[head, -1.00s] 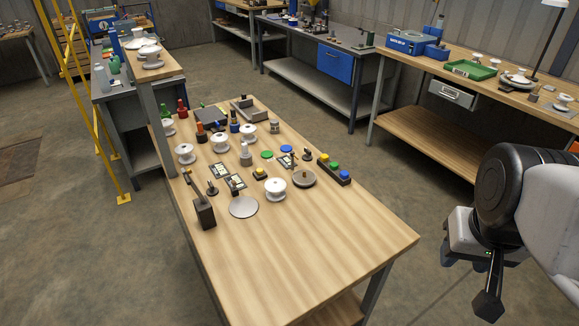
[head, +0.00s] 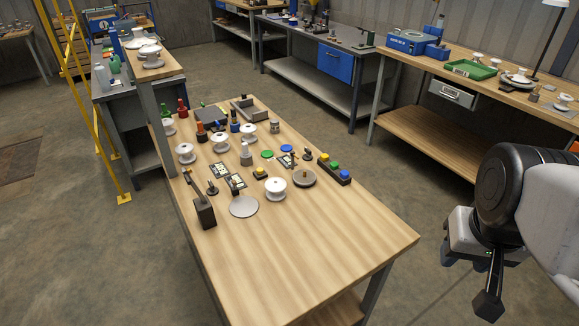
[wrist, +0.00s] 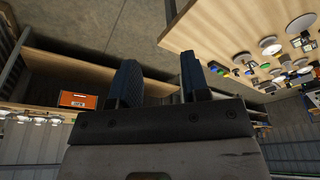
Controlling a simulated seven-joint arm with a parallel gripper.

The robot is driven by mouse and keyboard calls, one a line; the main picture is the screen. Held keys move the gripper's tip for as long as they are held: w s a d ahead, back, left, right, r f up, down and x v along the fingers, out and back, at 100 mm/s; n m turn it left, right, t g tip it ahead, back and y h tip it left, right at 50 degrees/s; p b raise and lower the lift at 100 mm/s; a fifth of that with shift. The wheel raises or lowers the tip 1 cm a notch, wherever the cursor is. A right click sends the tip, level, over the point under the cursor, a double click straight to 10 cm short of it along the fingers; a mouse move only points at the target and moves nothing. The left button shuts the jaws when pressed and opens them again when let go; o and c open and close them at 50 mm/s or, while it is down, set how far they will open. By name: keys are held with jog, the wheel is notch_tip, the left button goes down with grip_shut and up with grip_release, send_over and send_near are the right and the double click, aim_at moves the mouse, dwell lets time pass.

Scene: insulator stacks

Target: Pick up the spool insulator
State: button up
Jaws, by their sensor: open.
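Several white spool-shaped insulators stand upright on the wooden table; I cannot tell which one is meant by the spool insulator. One white insulator (head: 275,188) stands nearest the front, beside a grey disc. Others stand further back: one at the left (head: 185,153), one in the middle (head: 220,142) and one behind it (head: 249,131). My gripper (head: 452,254) is off the table's right side, far from all of them. In the wrist view my gripper (wrist: 158,82) has its two blue-padded fingers apart with nothing between them.
The front half of the table (head: 310,260) is bare. A bench (head: 425,108) stands at the back right.

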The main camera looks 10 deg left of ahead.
jog(key=o, duration=1.1)
jog(key=m+y, duration=1.2)
jog(key=m, duration=0.4)
send_over(283, 186)
jog(key=s+d, duration=0.8)
jog(key=d, duration=0.1)
notch_tip(283, 186, down, 17)
jog(key=w+a+f+m, duration=0.1)
jog(key=w+f+m, duration=0.1)
jog(key=f, duration=0.1)
jog(key=w+a+f+m+t, duration=0.1)
jog(key=w+a+f+m, duration=0.1)
jog(key=f, duration=0.1)
jog(key=w+a+f+m+t, duration=0.1)
jog(key=w+a+f+m, duration=0.1)
jog(key=f, duration=0.1)
jog(key=shift+w+f+y, duration=0.15)
jog(key=shift+f+y, duration=0.15)
